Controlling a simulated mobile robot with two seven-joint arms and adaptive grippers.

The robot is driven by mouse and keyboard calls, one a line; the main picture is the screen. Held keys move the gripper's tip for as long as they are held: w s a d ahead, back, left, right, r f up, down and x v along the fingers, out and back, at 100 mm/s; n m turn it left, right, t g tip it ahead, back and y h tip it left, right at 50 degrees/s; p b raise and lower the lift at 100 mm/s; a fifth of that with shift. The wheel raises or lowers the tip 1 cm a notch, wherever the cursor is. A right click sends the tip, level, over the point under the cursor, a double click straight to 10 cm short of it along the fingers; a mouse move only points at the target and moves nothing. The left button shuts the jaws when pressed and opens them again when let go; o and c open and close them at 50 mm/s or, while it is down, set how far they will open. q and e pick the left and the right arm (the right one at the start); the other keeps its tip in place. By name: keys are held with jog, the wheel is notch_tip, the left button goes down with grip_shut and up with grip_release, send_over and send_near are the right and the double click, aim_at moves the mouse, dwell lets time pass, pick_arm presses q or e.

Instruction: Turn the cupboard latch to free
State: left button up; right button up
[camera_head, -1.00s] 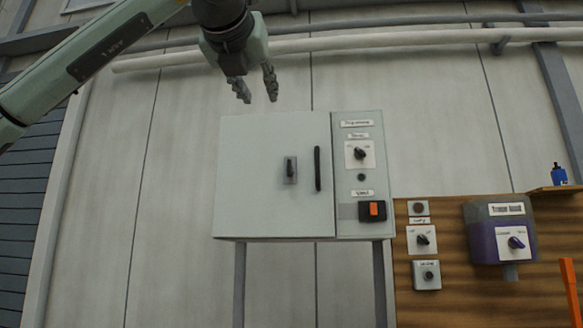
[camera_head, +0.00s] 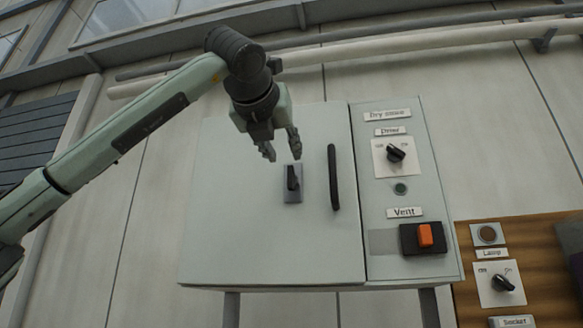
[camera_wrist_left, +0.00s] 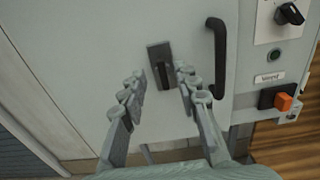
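The cupboard latch (camera_head: 293,183) is a small black lever on a grey plate on the pale cupboard door (camera_head: 250,235). Its lever stands about upright. It also shows in the left wrist view (camera_wrist_left: 161,66), just beyond the fingertips. My left gripper (camera_head: 281,157) is in front of the door, slightly above and left of the latch in the head view. Its fingers are apart with nothing between them. In the left wrist view the left gripper's fingertips (camera_wrist_left: 158,81) appear on either side of the latch's lower part; I cannot tell any contact. My right gripper is not in view.
A black vertical door handle (camera_head: 333,178) is just right of the latch. Further right is a panel with a black rotary knob (camera_head: 396,153) and an orange switch (camera_head: 425,235). A wooden board (camera_head: 470,275) with another knob is at lower right.

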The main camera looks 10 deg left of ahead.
aim_at(291, 179)
pick_arm(q)
jog(key=w+p, duration=0.1)
jog(key=w, duration=0.5)
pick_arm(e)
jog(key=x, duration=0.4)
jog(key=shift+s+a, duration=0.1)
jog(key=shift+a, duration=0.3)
pick_arm(q)
jog(key=shift+c, duration=0.5)
grip_shut()
